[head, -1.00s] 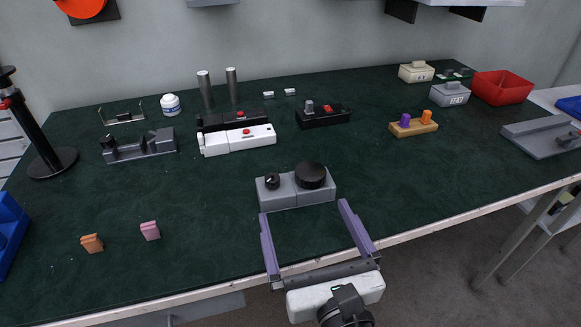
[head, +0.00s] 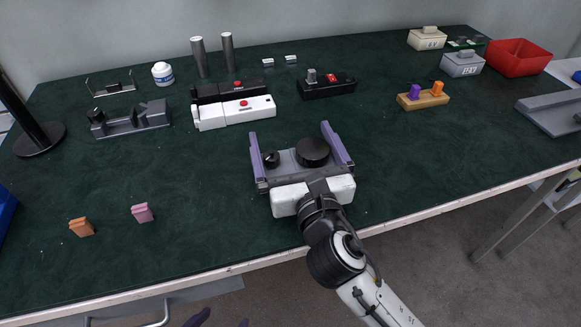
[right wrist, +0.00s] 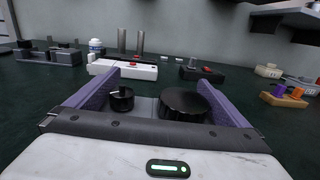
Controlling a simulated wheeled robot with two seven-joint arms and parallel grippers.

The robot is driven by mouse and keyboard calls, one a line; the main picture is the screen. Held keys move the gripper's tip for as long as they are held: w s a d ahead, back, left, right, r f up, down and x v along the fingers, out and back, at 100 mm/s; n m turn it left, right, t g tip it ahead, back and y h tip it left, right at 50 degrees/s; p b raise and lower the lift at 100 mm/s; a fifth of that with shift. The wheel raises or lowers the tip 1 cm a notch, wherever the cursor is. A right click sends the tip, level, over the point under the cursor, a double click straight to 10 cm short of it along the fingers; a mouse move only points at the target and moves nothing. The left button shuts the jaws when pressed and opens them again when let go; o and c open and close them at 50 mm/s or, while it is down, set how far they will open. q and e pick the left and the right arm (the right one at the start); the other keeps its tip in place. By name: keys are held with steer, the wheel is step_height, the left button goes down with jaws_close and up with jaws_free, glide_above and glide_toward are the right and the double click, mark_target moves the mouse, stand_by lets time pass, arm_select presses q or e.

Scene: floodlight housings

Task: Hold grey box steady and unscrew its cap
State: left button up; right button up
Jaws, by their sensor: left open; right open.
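The grey box (head: 289,163) sits near the table's front edge. On its top are a wide round black cap (head: 312,151) at right and a smaller black knob (head: 271,158) at left. My right gripper (head: 288,131) is open, its purple fingers along the left and right sides of the box. Whether they touch it I cannot tell. In the right wrist view the cap (right wrist: 185,103) and knob (right wrist: 122,98) show between the fingers. My left gripper (head: 220,321) is open at the bottom edge of the head view; only its purple fingertips show.
Orange (head: 82,227) and pink (head: 143,212) blocks lie left of the box. Behind it stand a white device (head: 235,113) and a black device (head: 327,86). A tan block with purple and orange pegs (head: 423,100) lies at right. Table around the box is clear.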

steer(key=shift+w+a, duration=0.1)
steer(key=shift+w, duration=0.25)
steer(key=shift+c, duration=0.3)
steer(key=shift+r, duration=0.1)
steer(key=c, duration=0.8)
arm_select(q)
steer(key=shift+w+r, duration=0.3)
steer(key=shift+w, duration=0.1)
arm_select(e)
steer(key=shift+w+r, duration=0.1)
steer(key=shift+r, duration=0.3)
arm_select(q)
steer(key=s+a+r+p, duration=0.1)
steer(key=p, duration=0.2)
steer(key=shift+r, duration=0.25)
arm_select(e)
step_height(320, 180, up, 9)
steer(key=shift+r, duration=0.1)
